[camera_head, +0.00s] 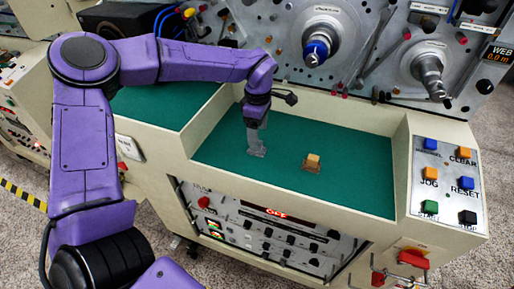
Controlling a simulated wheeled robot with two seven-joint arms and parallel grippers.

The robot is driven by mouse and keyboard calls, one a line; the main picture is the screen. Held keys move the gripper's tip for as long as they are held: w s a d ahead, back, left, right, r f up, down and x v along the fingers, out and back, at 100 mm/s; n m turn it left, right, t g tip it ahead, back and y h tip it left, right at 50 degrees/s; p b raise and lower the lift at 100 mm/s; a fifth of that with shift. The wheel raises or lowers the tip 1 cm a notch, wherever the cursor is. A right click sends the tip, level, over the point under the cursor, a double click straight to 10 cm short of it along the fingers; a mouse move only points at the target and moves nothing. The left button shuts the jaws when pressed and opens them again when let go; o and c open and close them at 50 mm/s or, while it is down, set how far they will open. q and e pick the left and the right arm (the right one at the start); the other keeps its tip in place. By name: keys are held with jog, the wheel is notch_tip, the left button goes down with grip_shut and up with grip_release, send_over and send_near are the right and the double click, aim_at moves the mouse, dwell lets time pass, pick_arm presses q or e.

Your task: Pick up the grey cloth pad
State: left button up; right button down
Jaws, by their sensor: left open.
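A small pad (311,164) with a dull grey-brown base and a tan-orange block on top lies on the green floor of the tray. It is the only loose thing I can make out there, and I take it for the cloth pad. My left gripper (257,151) points down into the tray, left of the pad and apart from it. Its grey fingers are open, low over the green floor. Whether they touch the floor, or anything grey lies beneath them, I cannot tell. My right gripper is not in view.
The cream-walled tray (208,118) surrounds the pad. Behind it stands a metal panel with a blue-ringed spindle (317,49) and a bare spindle (430,75). A button panel (446,185) is at the right. Green floor right of the pad is clear.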

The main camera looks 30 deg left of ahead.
pick_arm(q)
jog(key=f, duration=0.1)
jog(key=f+p, duration=0.1)
jog(key=f, duration=0.3)
jog(key=shift+s+d+p, duration=0.1)
jog(key=shift+s+p, duration=0.25)
jog(key=shift+f, duration=0.25)
jog(key=c, duration=1.1)
jog(key=shift+r, duration=0.1)
jog(key=shift+c, duration=0.2)
jog(key=shift+r, duration=0.3)
notch_tip(320, 180, up, 3)
jog(key=shift+s+d+f+b, duration=0.1)
jog(key=shift+d+b, duration=0.05)
jog(key=shift+b, duration=0.35)
jog(key=s+d+r+b, duration=0.4)
jog(key=s+d+r, duration=0.5)
jog(key=s, duration=0.1)
jog(key=shift+r, duration=0.25)
